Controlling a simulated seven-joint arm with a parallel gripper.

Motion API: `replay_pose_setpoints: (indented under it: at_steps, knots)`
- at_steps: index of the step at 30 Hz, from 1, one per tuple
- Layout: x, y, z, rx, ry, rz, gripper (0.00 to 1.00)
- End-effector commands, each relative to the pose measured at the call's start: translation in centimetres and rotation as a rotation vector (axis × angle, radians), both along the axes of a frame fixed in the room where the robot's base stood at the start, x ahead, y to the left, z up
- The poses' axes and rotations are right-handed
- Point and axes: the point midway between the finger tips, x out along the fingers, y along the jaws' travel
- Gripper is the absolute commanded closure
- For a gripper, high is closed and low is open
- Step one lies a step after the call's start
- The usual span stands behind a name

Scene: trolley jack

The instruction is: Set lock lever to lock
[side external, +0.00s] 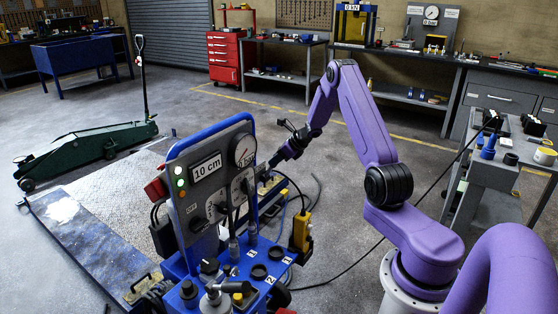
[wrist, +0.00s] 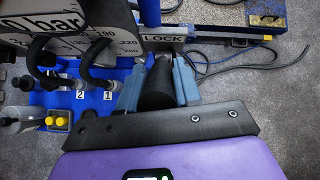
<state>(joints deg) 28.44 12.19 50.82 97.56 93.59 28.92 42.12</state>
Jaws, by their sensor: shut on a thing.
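The lock lever (wrist: 156,92) shows in the wrist view as a black grip, narrower toward the far end. My gripper (wrist: 158,78) has its blue-grey fingers on both sides of this grip and is shut on it. A grey plate marked LOCK (wrist: 163,38) lies just beyond the fingertips. In the side view, my gripper (side external: 268,168) is at the right edge of the blue-framed control panel (side external: 183,140). The lever cannot be made out there. The panel carries a "10 cm" display (side external: 206,167) and a round bar gauge (side external: 244,149).
Black hoses (wrist: 85,57) hang at the panel front, left of my gripper. A yellow box (side external: 301,231) is on the panel's right side. A green trolley jack (side external: 85,150) stands at the left. A grey cart (side external: 487,180) is at the right. Floor behind the arm is open.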

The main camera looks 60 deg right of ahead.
Motion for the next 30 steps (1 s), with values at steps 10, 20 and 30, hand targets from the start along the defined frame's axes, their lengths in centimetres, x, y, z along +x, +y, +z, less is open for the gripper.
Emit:
replay_pose_setpoints:
  at_steps: [10,20,30]
  knots:
    - [0.39,-0.01,0.23,0.000,0.014,-0.001,1.00]
    - [0.40,0.00,0.23,0.000,0.013,-0.001,0.47]
    - [0.22,-0.01,0.25,0.000,0.016,0.000,0.45]
